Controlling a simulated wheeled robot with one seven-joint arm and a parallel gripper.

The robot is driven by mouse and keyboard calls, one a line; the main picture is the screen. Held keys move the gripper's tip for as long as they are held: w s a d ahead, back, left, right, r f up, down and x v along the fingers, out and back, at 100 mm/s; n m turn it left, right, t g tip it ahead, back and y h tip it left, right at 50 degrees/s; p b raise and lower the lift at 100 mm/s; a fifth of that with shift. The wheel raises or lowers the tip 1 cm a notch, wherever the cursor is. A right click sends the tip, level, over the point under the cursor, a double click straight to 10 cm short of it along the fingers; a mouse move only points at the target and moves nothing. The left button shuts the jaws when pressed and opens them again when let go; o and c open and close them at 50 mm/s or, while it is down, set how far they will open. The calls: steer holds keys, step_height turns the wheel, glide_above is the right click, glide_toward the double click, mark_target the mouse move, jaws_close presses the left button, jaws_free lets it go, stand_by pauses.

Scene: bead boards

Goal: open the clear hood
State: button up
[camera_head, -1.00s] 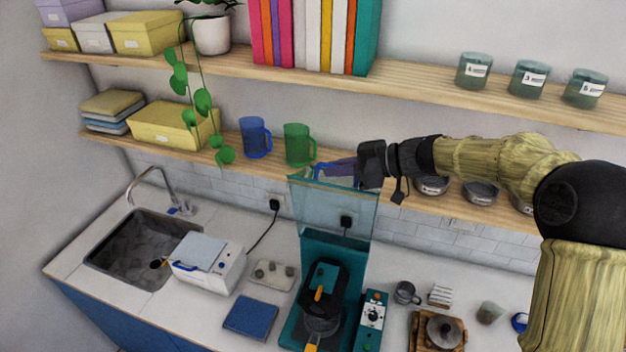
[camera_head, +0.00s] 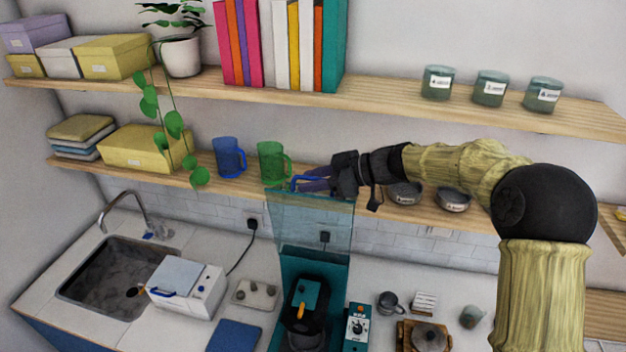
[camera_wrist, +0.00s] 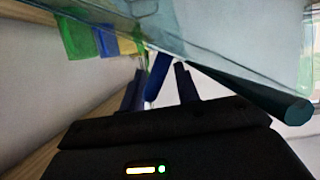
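The clear hood (camera_head: 312,228) is a see-through teal panel standing raised, close to upright, above the teal machine (camera_head: 300,268) on the counter. A blue handle (camera_head: 293,184) is at its top edge. A gap shows beside the right finger. The hood's clear sheet (camera_wrist: 220,35) fills the upper part of that view.
The lower shelf (camera_head: 200,181) runs close behind my gripper, with a blue mug (camera_head: 229,157) and green mug (camera_head: 271,161) nearby. Metal bowls (camera_head: 404,192) sit under my forearm. A white box appliance (camera_head: 186,287) and sink (camera_head: 105,280) are at left.

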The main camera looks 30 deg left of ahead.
steer(key=b+v, duration=0.6)
steer(key=v, duration=1.1)
steer(key=shift+d+b, duration=0.25)
steer(key=shift+b, duration=0.05)
steer(key=shift+f, duration=0.1)
